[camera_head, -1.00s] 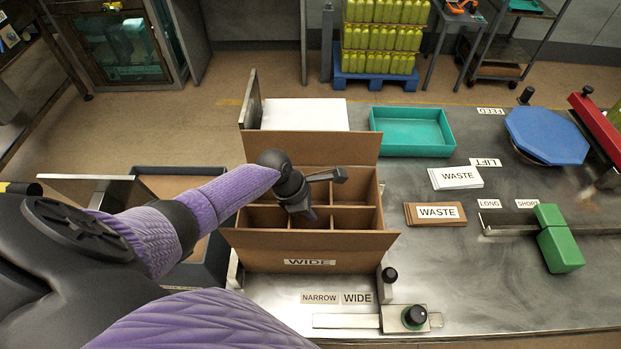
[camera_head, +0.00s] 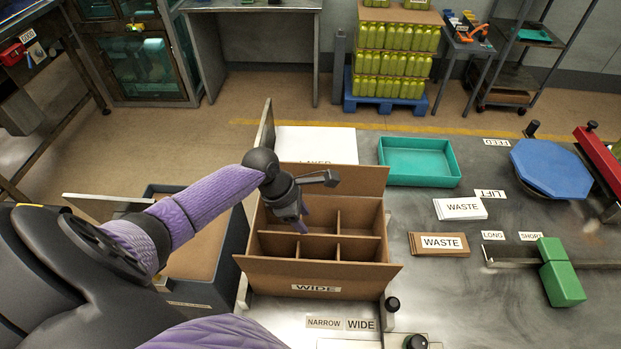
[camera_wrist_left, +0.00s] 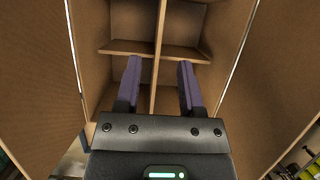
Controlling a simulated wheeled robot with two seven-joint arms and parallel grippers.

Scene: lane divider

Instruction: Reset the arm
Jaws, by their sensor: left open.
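My left gripper (camera_head: 299,222) points down over the left part of an open cardboard box (camera_head: 318,271) labelled WIDE. Thin cardboard dividers (camera_head: 338,222) split the box into several compartments. In the left wrist view the two purple fingers (camera_wrist_left: 158,88) of the gripper are apart, with a divider (camera_wrist_left: 156,60) running between and beyond them. From these views I cannot tell how far the fingertips reach into the box. My right gripper is not in view.
A teal tray (camera_head: 418,162), white WASTE cards (camera_head: 460,209), a brown WASTE card (camera_head: 438,244), a green block (camera_head: 561,272) and a blue octagonal plate (camera_head: 552,170) lie to the right. A dark grey bin (camera_head: 190,293) stands left of the box. Bare metal table lies at the front right.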

